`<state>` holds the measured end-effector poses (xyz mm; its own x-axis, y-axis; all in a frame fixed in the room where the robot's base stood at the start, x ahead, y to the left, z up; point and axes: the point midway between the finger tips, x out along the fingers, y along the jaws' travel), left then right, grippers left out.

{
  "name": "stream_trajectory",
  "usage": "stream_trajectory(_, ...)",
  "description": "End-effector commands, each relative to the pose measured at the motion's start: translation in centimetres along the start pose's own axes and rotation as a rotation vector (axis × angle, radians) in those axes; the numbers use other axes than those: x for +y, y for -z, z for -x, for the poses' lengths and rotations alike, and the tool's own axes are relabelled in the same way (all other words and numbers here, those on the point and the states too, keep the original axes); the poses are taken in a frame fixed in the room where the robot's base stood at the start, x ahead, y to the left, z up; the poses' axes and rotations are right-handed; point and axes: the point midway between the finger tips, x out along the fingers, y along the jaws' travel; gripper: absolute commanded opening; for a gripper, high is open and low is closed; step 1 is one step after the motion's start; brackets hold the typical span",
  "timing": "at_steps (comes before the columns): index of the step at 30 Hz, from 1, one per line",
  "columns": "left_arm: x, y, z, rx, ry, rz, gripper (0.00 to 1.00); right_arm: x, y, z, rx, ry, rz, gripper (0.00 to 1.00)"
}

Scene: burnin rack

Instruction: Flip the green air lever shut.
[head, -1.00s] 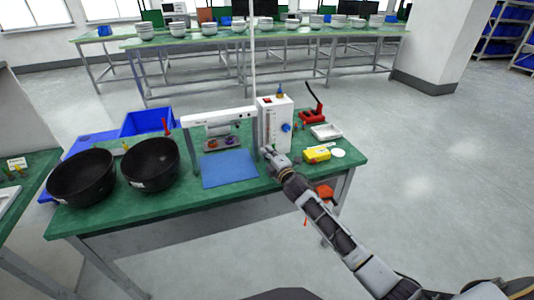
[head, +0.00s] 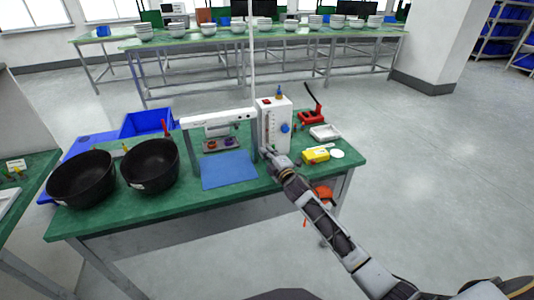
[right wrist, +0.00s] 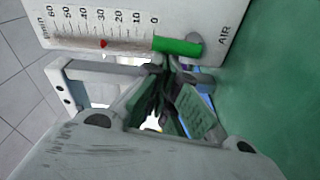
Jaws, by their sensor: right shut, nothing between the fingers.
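The green air lever (right wrist: 178,46) shows in the right wrist view on the white box (head: 279,112), beside the "AIR" lettering and the 0 end of a flow scale. It lies in line with the scale, its right end at a grey round fitting (right wrist: 196,48). My right gripper (head: 265,151) is at the lower front of the box. In the right wrist view its dark fingers (right wrist: 165,98) are shut and empty, just below the lever in the picture. I cannot tell whether they touch it. The lever is too small to make out in the head view. My left gripper is out of view.
A white frame (head: 217,119) and blue mat (head: 229,169) are left of the box. Two black bowls (head: 82,178) stand further left. A yellow device (head: 315,155), white tray (head: 325,132) and red stand (head: 311,117) are to the right.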

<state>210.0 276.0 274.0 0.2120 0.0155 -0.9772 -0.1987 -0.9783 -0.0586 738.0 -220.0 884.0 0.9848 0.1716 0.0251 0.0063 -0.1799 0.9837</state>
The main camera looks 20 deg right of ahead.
Motion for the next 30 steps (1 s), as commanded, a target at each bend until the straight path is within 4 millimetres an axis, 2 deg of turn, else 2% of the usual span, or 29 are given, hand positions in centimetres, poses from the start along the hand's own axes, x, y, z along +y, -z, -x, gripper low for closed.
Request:
stream_trajectory(8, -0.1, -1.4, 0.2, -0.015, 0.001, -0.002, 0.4, 0.5, -0.5, 0.1, -0.002, -0.019, -0.142, 0.0)
stream_trajectory(21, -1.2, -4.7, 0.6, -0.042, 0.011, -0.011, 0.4, 1.4, -2.0, 0.3, -0.003, -0.076, -0.55, 0.0)
stream_trajectory(30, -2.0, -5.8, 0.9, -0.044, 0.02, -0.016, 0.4, 1.6, -3.2, 0.5, -0.003, -0.116, -0.831, 0.0)
